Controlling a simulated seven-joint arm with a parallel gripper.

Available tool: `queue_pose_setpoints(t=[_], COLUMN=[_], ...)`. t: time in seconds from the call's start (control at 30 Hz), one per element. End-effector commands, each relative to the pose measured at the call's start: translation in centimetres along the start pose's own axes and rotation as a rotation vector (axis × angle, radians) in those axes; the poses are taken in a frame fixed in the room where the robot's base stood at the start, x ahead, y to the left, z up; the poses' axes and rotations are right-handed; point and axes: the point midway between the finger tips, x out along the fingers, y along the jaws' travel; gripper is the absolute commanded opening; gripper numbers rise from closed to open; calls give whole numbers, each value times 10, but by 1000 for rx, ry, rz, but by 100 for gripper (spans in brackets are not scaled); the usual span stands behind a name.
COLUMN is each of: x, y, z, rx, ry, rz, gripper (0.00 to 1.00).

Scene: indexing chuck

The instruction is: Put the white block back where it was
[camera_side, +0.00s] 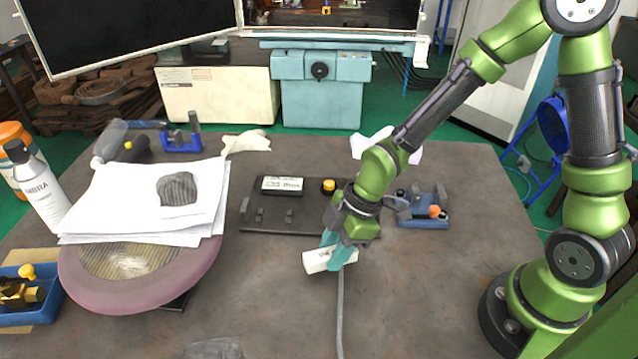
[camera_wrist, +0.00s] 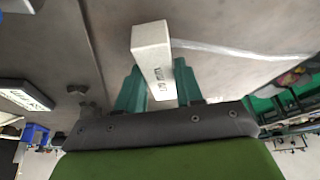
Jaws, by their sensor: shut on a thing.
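The white block (camera_side: 318,261) is a small oblong bar with dark printing on one side. My gripper (camera_side: 341,256) has teal fingers and is shut on the white block. In the side view the block is in front of the dark fixture plate, and I cannot tell whether it touches the table. In the wrist view the block (camera_wrist: 152,55) sits between the two teal fingers (camera_wrist: 156,85). The dark fixture plate (camera_side: 259,219) lies behind my gripper. It bears a white-faced label block (camera_side: 282,185), a yellow knob (camera_side: 328,186) and small dark pegs. My wrist hides its right part.
A blue tool holder (camera_side: 432,215) with an orange part stands right of the plate. The table (camera_side: 440,290) front right is clear.

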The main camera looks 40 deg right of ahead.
Motion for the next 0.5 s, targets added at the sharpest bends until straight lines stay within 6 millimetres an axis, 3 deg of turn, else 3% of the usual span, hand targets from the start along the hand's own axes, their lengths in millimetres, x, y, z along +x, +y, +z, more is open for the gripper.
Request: queue_pose_setpoints(t=[0.13,0.5], x=[14,18], y=[0,0], z=[6,7], rx=[0,1], ry=[0,0], rz=[0,1], gripper=[0,0])
